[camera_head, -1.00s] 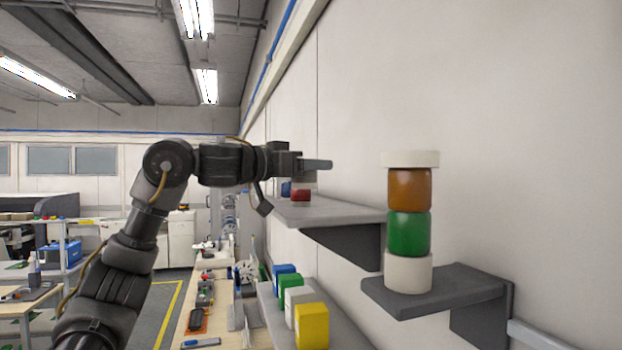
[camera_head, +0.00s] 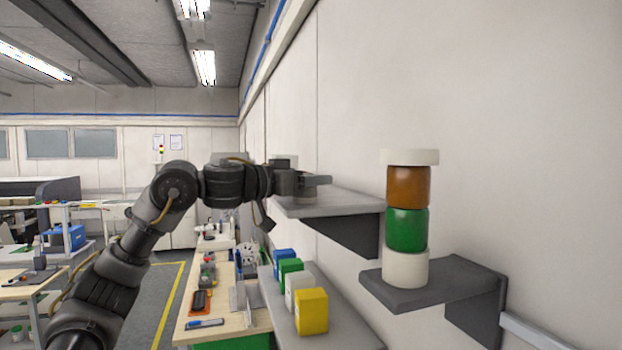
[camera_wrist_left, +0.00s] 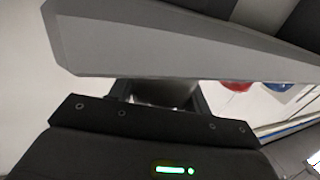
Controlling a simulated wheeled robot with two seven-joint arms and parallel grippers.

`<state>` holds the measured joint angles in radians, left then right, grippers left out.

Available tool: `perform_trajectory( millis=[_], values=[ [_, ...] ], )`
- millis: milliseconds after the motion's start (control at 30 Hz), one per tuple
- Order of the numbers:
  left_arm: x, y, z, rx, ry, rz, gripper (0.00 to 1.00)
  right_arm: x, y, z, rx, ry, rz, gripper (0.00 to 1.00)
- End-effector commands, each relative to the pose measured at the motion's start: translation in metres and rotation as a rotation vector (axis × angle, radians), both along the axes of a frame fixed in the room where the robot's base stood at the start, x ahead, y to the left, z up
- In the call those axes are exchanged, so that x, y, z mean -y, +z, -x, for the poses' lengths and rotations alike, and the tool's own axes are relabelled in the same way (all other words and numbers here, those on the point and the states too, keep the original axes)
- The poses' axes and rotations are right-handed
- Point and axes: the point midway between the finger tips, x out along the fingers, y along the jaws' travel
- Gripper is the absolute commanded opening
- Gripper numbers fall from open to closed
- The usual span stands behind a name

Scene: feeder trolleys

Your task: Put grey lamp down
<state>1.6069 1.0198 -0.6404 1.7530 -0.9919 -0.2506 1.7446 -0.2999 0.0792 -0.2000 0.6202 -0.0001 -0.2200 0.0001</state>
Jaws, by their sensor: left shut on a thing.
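My left gripper (camera_head: 302,184) is at the upper grey shelf (camera_head: 335,201), near its front surface in the head view. It is shut on the grey lamp (camera_head: 319,180), which shows as a small grey piece at the fingertips. In the left wrist view the lamp (camera_wrist_left: 168,93) sits between the fingers, partly hidden by a large grey slab (camera_wrist_left: 170,50). I cannot tell whether the lamp touches the shelf. A red lamp (camera_wrist_left: 236,86) and a blue lamp (camera_wrist_left: 277,91) show beyond the slab's edge. My right gripper is not in view.
A stack with white (camera_head: 406,268), green (camera_head: 407,229) and orange (camera_head: 408,187) parts stands on a lower grey shelf (camera_head: 425,290) at right. A yellow box (camera_head: 311,311) and other boxes line a shelf below. A workbench (camera_head: 225,325) lies at lower centre.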

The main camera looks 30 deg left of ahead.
Motion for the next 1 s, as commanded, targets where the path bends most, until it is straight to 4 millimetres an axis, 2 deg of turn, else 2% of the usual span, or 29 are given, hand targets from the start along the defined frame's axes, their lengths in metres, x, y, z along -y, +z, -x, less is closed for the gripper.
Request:
perform_trajectory(
  millis=[67,100,267,633,767,1000],
  values=[
    [0.000,-0.004,0.000,0.000,0.000,0.000,0.25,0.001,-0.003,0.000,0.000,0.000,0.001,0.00],
    [0.000,-0.004,0.000,-0.001,0.000,0.000,0.50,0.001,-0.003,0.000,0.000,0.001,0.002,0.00],
    [0.000,-0.003,0.000,-0.001,0.000,0.000,0.70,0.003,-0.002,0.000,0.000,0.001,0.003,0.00],
    [-0.001,0.001,0.002,0.000,0.001,-0.001,0.70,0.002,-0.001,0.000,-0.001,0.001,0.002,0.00],
    [-0.010,-0.003,0.020,0.003,0.002,-0.001,0.70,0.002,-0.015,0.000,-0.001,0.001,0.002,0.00],
    [-0.030,-0.003,0.068,0.004,0.002,-0.001,0.70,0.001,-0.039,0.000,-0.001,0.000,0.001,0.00]
  ],
)
